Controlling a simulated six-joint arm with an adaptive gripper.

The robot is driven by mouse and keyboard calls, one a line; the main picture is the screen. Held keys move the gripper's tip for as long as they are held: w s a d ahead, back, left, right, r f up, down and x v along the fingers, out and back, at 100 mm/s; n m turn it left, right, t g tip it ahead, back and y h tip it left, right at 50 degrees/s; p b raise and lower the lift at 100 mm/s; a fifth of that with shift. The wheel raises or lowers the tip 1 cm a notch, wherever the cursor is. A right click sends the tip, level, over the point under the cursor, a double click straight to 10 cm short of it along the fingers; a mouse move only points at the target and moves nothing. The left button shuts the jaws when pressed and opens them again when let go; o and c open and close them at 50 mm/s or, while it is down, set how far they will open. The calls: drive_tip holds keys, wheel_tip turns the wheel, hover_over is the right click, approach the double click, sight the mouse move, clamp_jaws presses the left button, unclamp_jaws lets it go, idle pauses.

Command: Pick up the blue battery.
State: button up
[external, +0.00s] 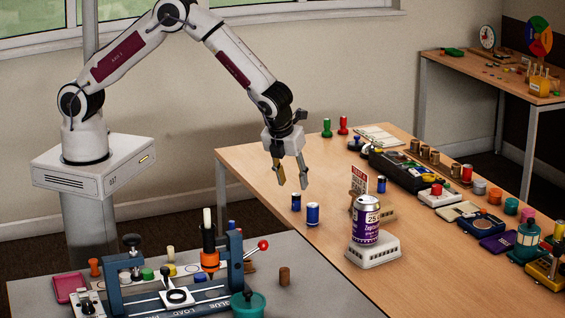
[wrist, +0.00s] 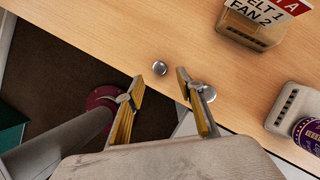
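Two blue batteries stand upright on the wooden table near its left edge: one further back (external: 296,202) and one nearer the camera (external: 312,214). My gripper (external: 292,187) hangs above them, pointing down, with its fingers apart and nothing between them. In the wrist view my gripper (wrist: 160,76) shows open, with yellowish finger pads. A round silver battery top (wrist: 160,68) lies in line with the gap between the fingertips. A second silver top (wrist: 208,93) is partly hidden by the right finger.
A purple can (external: 366,220) stands on a white slotted base (external: 374,253) to the right. A sign (external: 359,178) stands behind it. A blue fixture (external: 236,262) occupies the grey table. Several trays and tools line the table's far right side.

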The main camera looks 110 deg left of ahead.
sight(296, 194)
drive_tip(key=shift+x, duration=1.25)
drive_tip(key=shift+f, duration=0.1)
drive_tip(key=shift+x, duration=2.5)
drive_tip(key=shift+c, duration=0.3)
clamp_jaws()
